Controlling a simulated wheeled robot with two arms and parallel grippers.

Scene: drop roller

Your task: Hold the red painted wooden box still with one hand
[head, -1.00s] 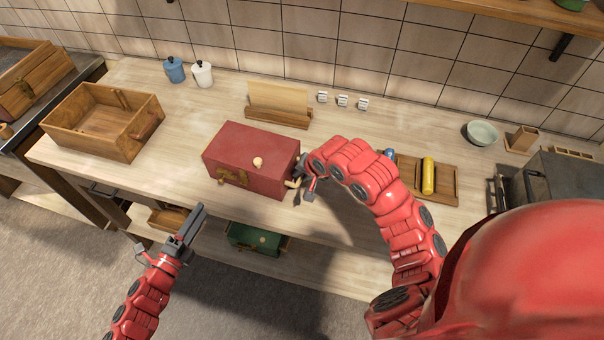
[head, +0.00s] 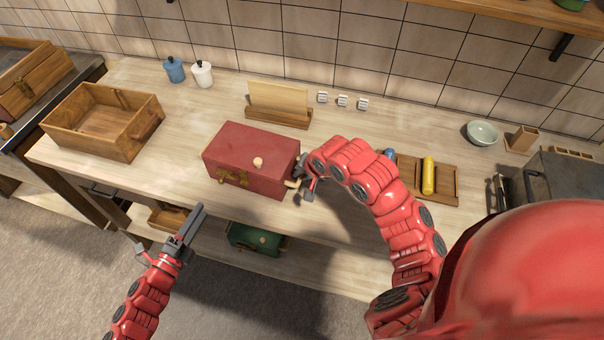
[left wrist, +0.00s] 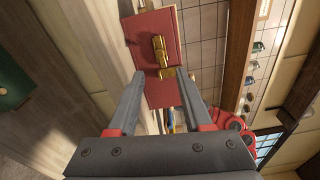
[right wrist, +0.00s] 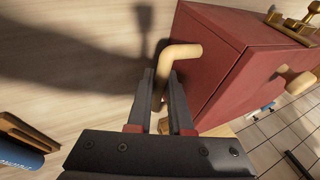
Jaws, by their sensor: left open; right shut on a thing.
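The red painted wooden box (head: 246,150) sits on the table in the head view, with a pale knob and brass fittings. It also shows in the left wrist view (left wrist: 141,52) and the right wrist view (right wrist: 226,45). My left gripper (head: 196,220) is open and empty, apart from the box, at the table's front edge. My right gripper (head: 303,186) is at the box's right end. In the right wrist view its fingers (right wrist: 164,85) are shut on a bent pale wooden crank handle (right wrist: 180,58) beside the red side wall.
An open wooden box (head: 75,139) stands at the left. A wooden holder (head: 278,116) is behind the red box. A tray with a yellow roller (head: 428,176) lies to the right. A green box (head: 252,239) sits below the tabletop.

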